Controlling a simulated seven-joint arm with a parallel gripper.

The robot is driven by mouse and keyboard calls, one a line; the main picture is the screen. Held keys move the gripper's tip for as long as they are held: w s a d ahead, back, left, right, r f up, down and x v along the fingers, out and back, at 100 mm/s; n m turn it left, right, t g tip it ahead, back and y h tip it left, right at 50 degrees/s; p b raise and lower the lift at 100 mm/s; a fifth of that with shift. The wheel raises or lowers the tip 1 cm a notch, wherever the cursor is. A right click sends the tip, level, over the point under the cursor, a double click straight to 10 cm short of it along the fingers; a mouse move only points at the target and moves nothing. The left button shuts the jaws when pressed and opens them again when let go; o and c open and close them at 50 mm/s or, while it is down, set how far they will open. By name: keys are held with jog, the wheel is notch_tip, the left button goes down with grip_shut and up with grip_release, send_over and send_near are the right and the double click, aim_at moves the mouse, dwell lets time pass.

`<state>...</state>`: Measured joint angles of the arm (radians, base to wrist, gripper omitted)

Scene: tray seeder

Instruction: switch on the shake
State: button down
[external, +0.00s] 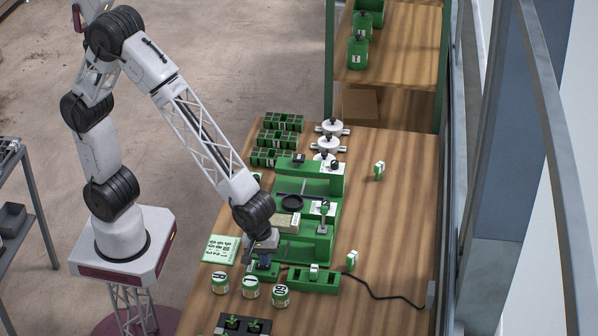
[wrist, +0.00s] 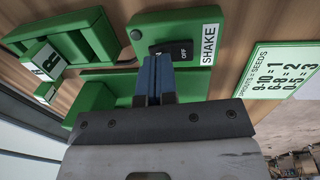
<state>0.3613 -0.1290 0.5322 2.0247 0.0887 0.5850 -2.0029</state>
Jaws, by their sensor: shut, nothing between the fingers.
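The shake switch (wrist: 180,49) is a black rocker on a green box (wrist: 143,28), with the word OFF readable on its right half. A white SHAKE label (wrist: 210,44) stands beside it. My gripper (wrist: 154,66) is shut and empty. Its blue fingertips are right at the left part of the switch and hide some of it; I cannot tell whether they touch. In the external view my gripper (external: 263,262) points down at the front left of the green machine (external: 290,250), and it largely hides the switch there.
A green holder (external: 314,280) with a small white-and-green block is at right. A black cable (external: 385,297) crosses the table. The table's right side is mostly clear.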

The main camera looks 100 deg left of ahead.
jog(key=shift+f, duration=0.4)
jog(key=shift+w, duration=0.1)
jog(key=shift+f+g, duration=0.25)
jog(key=shift+g, duration=0.05)
dwell(0.4)
jog(key=shift+s+r, duration=0.2)
jog(key=shift+s, duration=0.55)
jog(key=shift+r, duration=0.2)
notch_tip(320, 180, up, 14)
jog(key=s, duration=0.2)
jog(key=shift+f, duration=0.25)
